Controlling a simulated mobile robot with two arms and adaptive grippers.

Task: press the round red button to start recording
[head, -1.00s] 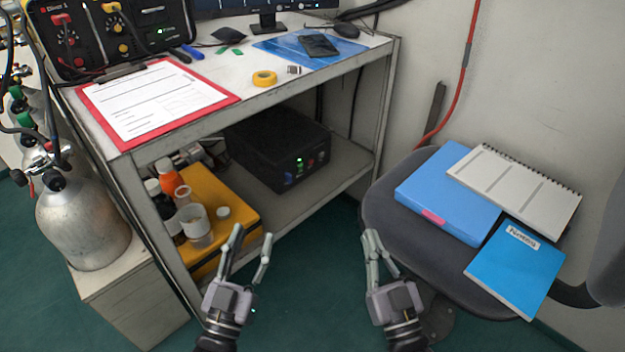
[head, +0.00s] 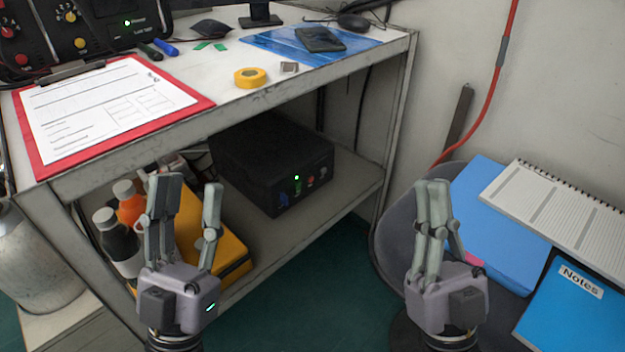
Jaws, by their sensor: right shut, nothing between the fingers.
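A black box (head: 265,158) sits on the lower shelf of the grey bench. Its front carries a small round red button (head: 310,181), a lit green light (head: 297,179) and a blue part (head: 284,200). My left gripper (head: 187,190) is open and empty, left of the box in the picture, in front of the yellow case. My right gripper (head: 434,186) is shut and empty, right of the box, in front of the chair. Neither gripper covers the red button, and both look apart from the box.
The bench top edge (head: 300,92) overhangs the shelf (head: 345,185). A yellow case (head: 235,262) with bottles stands left of the box. A chair (head: 400,235) with a blue folder (head: 500,225) and notebooks stands at the right. Green floor (head: 310,290) is clear between.

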